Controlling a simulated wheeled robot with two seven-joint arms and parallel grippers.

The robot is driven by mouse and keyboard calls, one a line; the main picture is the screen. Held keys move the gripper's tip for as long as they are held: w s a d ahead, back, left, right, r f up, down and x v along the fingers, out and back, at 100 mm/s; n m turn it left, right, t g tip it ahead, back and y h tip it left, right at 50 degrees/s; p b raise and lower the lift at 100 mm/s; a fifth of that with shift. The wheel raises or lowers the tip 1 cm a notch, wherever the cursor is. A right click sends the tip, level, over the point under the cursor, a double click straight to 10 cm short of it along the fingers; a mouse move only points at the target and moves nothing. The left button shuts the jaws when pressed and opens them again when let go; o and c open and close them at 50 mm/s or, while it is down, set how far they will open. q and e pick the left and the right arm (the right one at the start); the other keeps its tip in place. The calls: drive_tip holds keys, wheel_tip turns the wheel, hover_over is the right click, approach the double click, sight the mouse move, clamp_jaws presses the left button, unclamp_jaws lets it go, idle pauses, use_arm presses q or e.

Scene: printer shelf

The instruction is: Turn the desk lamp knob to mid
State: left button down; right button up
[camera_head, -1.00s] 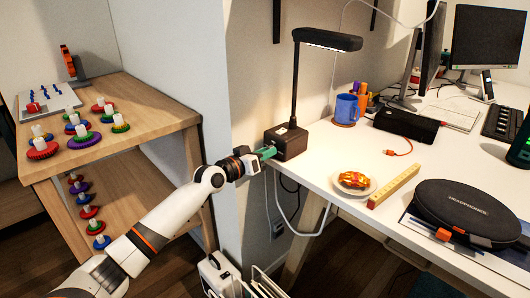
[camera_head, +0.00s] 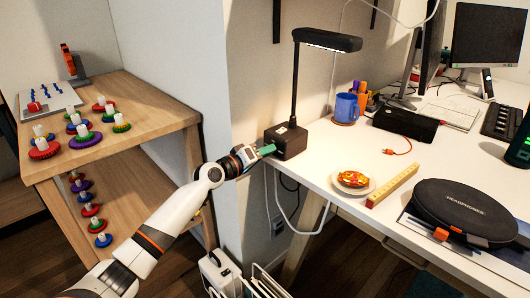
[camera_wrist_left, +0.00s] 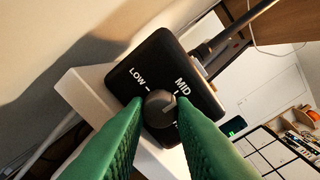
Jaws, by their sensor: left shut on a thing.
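The black desk lamp (camera_head: 295,85) stands at the left end of the white desk, its light on. Its square base (camera_head: 290,143) fills the middle of the left wrist view (camera_wrist_left: 190,65), with white LOW and MID labels. A third label is mostly hidden behind a finger. The round dark knob (camera_wrist_left: 159,103) sits on this face, with a light mark on its right side, roughly on the MID side. Exact alignment is hard to tell. My left gripper (camera_head: 268,150) is shut on the knob, with green fingertips (camera_wrist_left: 159,108) on both sides. My right gripper is not in view.
A blue mug (camera_head: 345,108), a plate with a pastry (camera_head: 353,180), a yellow ruler (camera_head: 392,186) and a headphone case (camera_head: 466,210) lie on the desk. A wooden shelf (camera_head: 150,105) with colored pieces stands left. A white cable hangs below the desk edge.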

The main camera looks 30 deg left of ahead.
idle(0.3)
use_arm(q)
drive_tip(key=c, duration=1.2)
unclamp_jaws()
drive_tip(key=shift+c, duration=0.2)
